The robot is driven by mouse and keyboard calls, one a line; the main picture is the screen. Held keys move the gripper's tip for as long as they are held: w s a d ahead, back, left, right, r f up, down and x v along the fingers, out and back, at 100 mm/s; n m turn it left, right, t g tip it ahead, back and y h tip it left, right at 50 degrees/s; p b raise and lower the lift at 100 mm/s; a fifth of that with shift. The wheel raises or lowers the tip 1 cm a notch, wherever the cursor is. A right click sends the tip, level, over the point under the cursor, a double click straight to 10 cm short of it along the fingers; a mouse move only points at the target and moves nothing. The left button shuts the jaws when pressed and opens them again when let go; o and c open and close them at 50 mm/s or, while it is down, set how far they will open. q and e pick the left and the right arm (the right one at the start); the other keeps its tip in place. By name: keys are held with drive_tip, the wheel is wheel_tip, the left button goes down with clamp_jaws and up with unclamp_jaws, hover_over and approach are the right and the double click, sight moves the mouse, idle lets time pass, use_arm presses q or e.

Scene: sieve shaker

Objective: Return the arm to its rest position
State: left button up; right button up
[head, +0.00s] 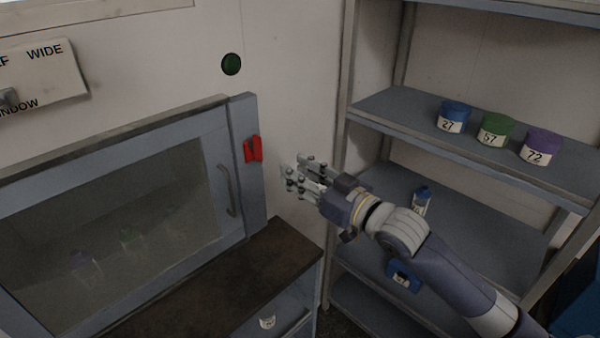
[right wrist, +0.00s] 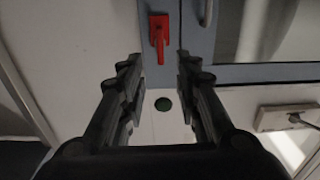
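My right gripper (head: 303,175) is stretched out in front of the wall, to the right of the cabinet (head: 245,130) and its red switch (head: 253,150). In the right wrist view my right gripper (right wrist: 160,95) has its two fingers well apart with nothing between them. The red switch (right wrist: 159,35) and a green button (right wrist: 163,104) show beyond the fingers, apart from them. The green button also shows on the wall in the head view (head: 231,64). My left gripper is in neither view.
A shelf rack (head: 400,105) stands at the right, with blue (head: 453,117), green (head: 495,128) and purple (head: 541,145) labelled jars on one shelf. The cabinet's glass door is shut above a dark countertop (head: 225,275).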

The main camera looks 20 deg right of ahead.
drive_tip(key=s+a+f+m+g+h, duration=0.1)
drive_tip(key=s+f+g+h, duration=0.3)
drive_tip(key=f, duration=0.6)
drive_tip(key=s+a+f+g, duration=0.2)
drive_tip(key=s+f, duration=0.4)
drive_tip(key=f, duration=0.3)
drive_tip(key=s+f+m+g+h, duration=0.1)
drive_tip(key=s+f+g, duration=0.4)
drive_tip(key=s, duration=0.5)
drive_tip(key=s+f+g+h, duration=0.1)
drive_tip(key=s+f+g, duration=0.2)
drive_tip(key=s+f, duration=0.55)
drive_tip(key=s+f+b, duration=0.1)
drive_tip(key=s+f, duration=0.1)
drive_tip(key=f, duration=1.2)
drive_tip(key=s+f+b, duration=0.2)
drive_tip(key=f, duration=1.2)
drive_tip(key=s+d+f+g+b, duration=0.1)
drive_tip(key=s+d+f+g, duration=0.1)
drive_tip(key=s+f, duration=1.3)
drive_tip(key=shift+s+f+b, duration=0.3)
drive_tip(key=shift+s+f, duration=0.1)
drive_tip(key=shift+f, duration=0.55)
